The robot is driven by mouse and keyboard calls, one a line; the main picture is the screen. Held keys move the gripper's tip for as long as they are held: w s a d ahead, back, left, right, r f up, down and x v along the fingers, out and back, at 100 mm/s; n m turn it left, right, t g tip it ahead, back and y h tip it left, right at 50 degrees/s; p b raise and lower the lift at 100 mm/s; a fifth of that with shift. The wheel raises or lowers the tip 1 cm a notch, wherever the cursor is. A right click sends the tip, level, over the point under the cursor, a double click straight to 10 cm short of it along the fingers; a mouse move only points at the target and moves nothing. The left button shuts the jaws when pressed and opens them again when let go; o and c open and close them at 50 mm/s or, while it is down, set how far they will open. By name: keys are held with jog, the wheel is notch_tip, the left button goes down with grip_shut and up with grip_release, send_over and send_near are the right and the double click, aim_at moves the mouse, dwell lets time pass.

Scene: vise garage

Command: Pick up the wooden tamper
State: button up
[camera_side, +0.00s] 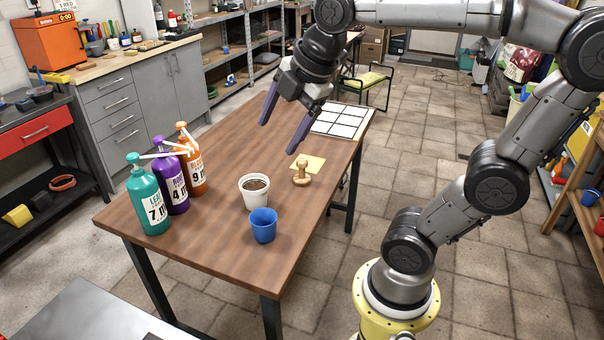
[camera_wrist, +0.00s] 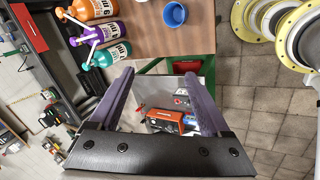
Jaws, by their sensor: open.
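The wooden tamper (camera_side: 302,174), light tan with a rounded knob, stands on the brown table at the near edge of a yellow square (camera_side: 309,163) in the side view. I do not see the tamper in the wrist view. My gripper (camera_side: 278,137) is open and empty, its two purple fingers spread wide. In the side view the fingers appear above the table, up and left of the tamper. The fingers also show in the wrist view (camera_wrist: 159,74), with nothing between them at close range.
A white pot of dark soil (camera_side: 254,189) and a blue cup (camera_side: 263,225) stand left of the tamper. Teal (camera_side: 148,200), purple (camera_side: 172,180) and orange (camera_side: 191,163) bottles line the table's left side. A white gridded panel (camera_side: 340,121) lies at the far end.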

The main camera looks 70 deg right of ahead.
jog(key=w+d+n+g, duration=0.2)
jog(key=w+d+n, duration=0.2)
jog(key=w+d, duration=0.5)
jog(key=g, duration=0.3)
send_over(302, 178)
jog(key=shift+y, duration=0.3)
jog(key=f, duration=1.9)
jog(key=shift+w+d+f, duration=0.1)
jog(key=shift+w+d, duration=0.25)
jog(key=shift+d, duration=0.05)
notch_tip(302, 178, down, 8)
jog(key=shift+r, duration=0.2)
jog(key=shift+s+d+f, duration=0.1)
jog(key=shift+f, duration=1.35)
jog(key=shift+s+d+f, duration=0.1)
jog(key=shift+f, duration=1.35)
jog(key=shift+c, duration=0.2)
jog(key=shift+a, duration=0.1)
grip_shut()
